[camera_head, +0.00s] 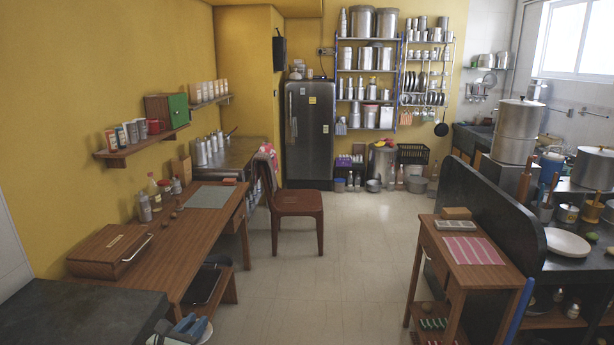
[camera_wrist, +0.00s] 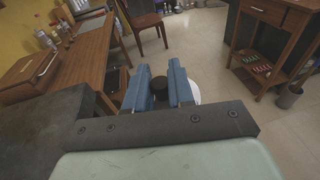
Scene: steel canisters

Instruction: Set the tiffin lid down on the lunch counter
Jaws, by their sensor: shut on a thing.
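My gripper (camera_wrist: 158,72) has two blue fingers, shut on the dark round knob (camera_wrist: 159,84) of the tiffin lid. A pale edge of the tiffin lid (camera_wrist: 195,92) shows beside the right finger in the wrist view; the fingers hide most of it. In the head view, my gripper (camera_head: 188,324) is at the bottom edge, low beside the dark counter corner, with the lid partly cut off. The lid hangs in the air above the floor. Which surface is the lunch counter is not clear; a dark stone counter (camera_head: 75,315) stands at the lower left.
A wooden desk (camera_head: 165,255) with a brown box (camera_head: 110,250) and a grey-green mat (camera_head: 211,196) stands left. A side table (camera_head: 455,285) with a pink striped cloth (camera_head: 473,250) is right. A chair (camera_head: 298,203) stands beyond. The middle floor is clear.

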